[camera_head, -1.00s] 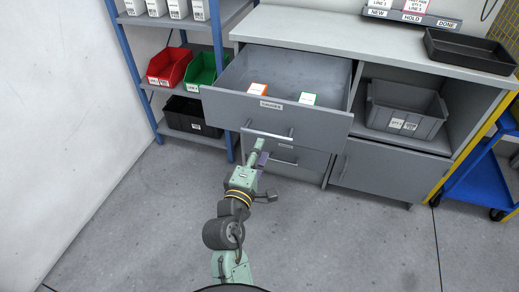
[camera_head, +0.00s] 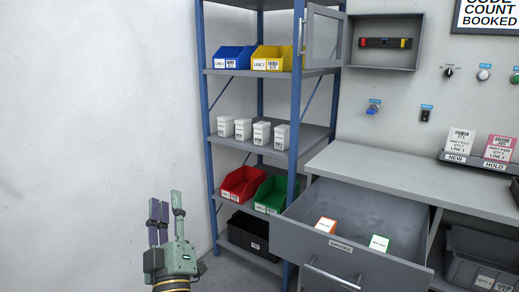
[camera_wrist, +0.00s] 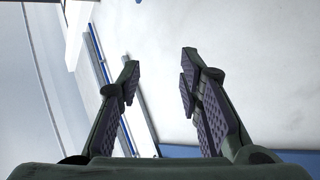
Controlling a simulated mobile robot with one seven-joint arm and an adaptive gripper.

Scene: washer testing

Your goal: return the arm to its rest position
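My gripper (camera_head: 166,215) is raised at the lower left of the head view, with its fingers pointing up in front of the white wall. In the wrist view my gripper (camera_wrist: 158,85) shows two fingers with purple pads, clearly apart, with nothing between them. It is away from the open drawer (camera_head: 345,264), which stands to its right, and touches nothing that I can see. Most of my arm below the wrist is out of the head view.
A blue-framed shelf (camera_head: 203,105) with coloured bins and white boxes stands to the right of my gripper. The drawer sticks out from the workbench (camera_head: 390,170), with an orange-edged and a green-edged card inside. A plain white wall (camera_head: 95,120) fills the left.

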